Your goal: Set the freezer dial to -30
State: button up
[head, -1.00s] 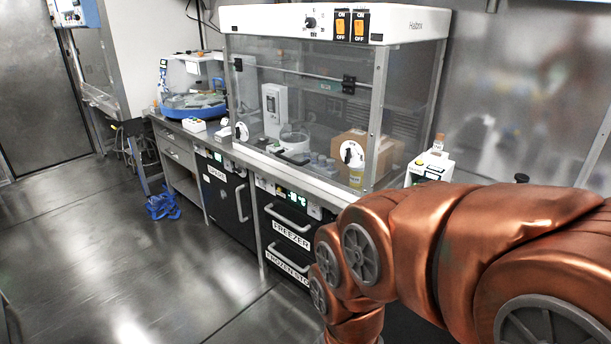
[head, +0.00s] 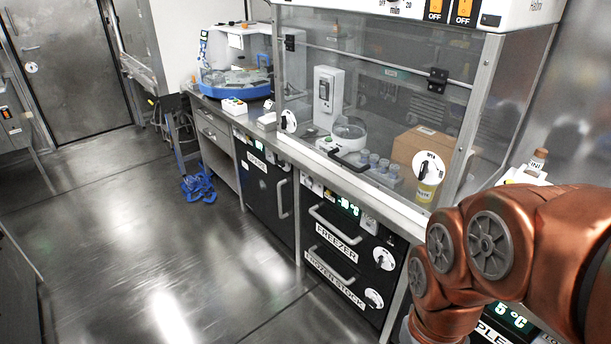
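The black freezer drawer (head: 322,229) with a "FREEZER" label (head: 337,242) is under the bench, right of centre. A small green lit display (head: 347,206) is on the panel above it; its digits are too small to read surely. A small pale control (head: 369,224) sits right of the display, and I cannot tell its setting. A white round dial with a dark pointer (head: 384,258) is at the drawer's right side; its markings are not legible. My copper-coloured arm fills the lower right. My gripper is not in view.
The "FROZEN STOCK" drawer (head: 330,277) below has another white round dial (head: 374,299). A black cabinet (head: 262,190) is to the left. A clear hood (head: 400,110) stands on the bench above. Blue items (head: 198,187) lie on the floor; the floor in front is otherwise clear.

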aim_at(307, 181)
jog(key=u, duration=0.45)
jog(key=i, duration=0.65)
jog(key=u, duration=1.05)
jog(key=i, duration=0.25)
jog(key=u, duration=0.2)
